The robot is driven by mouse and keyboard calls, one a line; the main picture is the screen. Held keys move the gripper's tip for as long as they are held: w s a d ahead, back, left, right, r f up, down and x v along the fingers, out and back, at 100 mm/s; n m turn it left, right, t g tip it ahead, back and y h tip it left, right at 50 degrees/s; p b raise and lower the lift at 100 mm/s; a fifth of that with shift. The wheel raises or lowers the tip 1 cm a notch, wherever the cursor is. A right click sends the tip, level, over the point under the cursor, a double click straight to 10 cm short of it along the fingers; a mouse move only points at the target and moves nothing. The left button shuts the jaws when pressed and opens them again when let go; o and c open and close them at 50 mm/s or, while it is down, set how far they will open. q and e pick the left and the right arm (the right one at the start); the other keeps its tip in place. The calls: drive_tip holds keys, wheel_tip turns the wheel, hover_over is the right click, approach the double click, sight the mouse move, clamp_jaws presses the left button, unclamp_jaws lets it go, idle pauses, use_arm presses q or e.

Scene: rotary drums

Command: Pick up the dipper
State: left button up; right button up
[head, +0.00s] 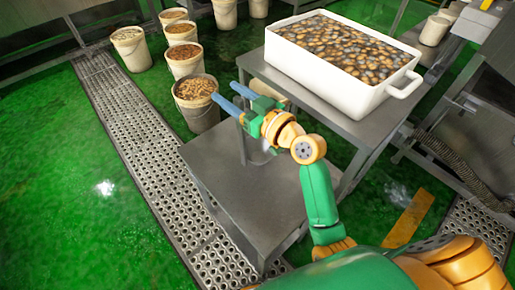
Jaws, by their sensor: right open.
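My right gripper (225,91) reaches in from the lower right, with its two blue fingers spread apart and nothing seen between them. It is over the low metal table (232,198), pointing toward the upper left. A small grey, shiny shape (259,156) stands on the table just below the gripper. It may be the dipper, but the gripper partly covers it and I cannot make it out clearly. My left gripper is not in view.
A large white tub (320,85) full of brown pieces in liquid stands on the table behind the gripper. Several buckets, including one nearby (200,117), stand on the green floor to the left. A perforated drain strip (135,140) runs along the floor. The table's front is bare.

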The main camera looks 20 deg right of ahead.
drive_tip(key=shift+w+a+f, duration=0.15)
drive_tip(key=shift+w+a, duration=0.1)
drive_tip(key=shift+w, duration=0.2)
drive_tip(key=shift+s+d, duration=0.1)
drive_tip(key=shift+s, duration=0.05)
drive_tip(key=c, duration=0.4)
clamp_jaws()
idle(0.5)
